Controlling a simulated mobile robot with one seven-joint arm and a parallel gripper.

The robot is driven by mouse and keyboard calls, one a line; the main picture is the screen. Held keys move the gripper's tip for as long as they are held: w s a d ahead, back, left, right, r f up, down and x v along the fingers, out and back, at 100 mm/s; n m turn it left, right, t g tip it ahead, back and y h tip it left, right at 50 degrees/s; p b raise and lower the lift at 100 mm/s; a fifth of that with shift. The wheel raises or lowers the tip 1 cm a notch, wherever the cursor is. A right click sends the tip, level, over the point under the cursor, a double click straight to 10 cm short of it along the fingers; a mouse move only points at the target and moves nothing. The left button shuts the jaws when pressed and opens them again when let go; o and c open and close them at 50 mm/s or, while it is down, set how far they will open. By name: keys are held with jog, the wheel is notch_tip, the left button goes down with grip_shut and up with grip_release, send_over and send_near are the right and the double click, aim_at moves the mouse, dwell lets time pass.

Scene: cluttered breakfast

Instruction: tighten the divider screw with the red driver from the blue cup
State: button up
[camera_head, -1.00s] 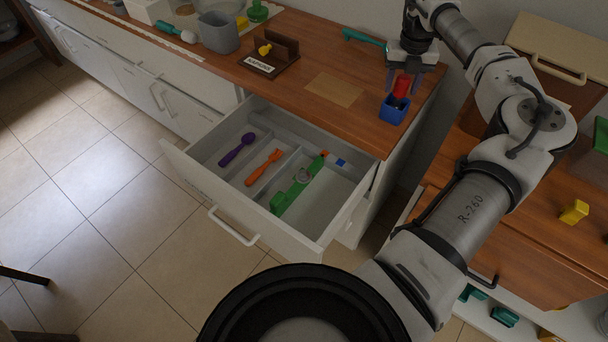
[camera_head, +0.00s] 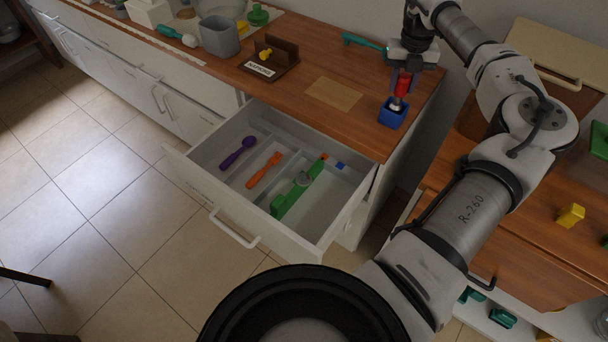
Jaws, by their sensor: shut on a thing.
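My gripper (camera_head: 404,84) is shut on the red driver (camera_head: 403,86) above the blue cup (camera_head: 392,113). The driver hangs upright, with its pale lower part showing at the cup's mouth; I cannot tell whether its tip is still inside. The blue cup stands at the right front corner of the wooden counter. Below, the open drawer (camera_head: 337,214) holds a green divider (camera_head: 298,189) with a round grey part on it, which may be the screw; it is too small to tell. An orange bit sits at the divider's far end.
A purple spoon (camera_head: 238,151) and an orange fork (camera_head: 263,170) lie in the drawer's left compartments. A small blue piece (camera_head: 340,165) lies near the divider's far end. A wooden holder (camera_head: 276,56) and a grey bin (camera_head: 219,36) stand on the counter.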

aim_at(405, 75)
jog(key=shift+r+p, duration=0.95)
jog(key=shift+r, duration=0.7)
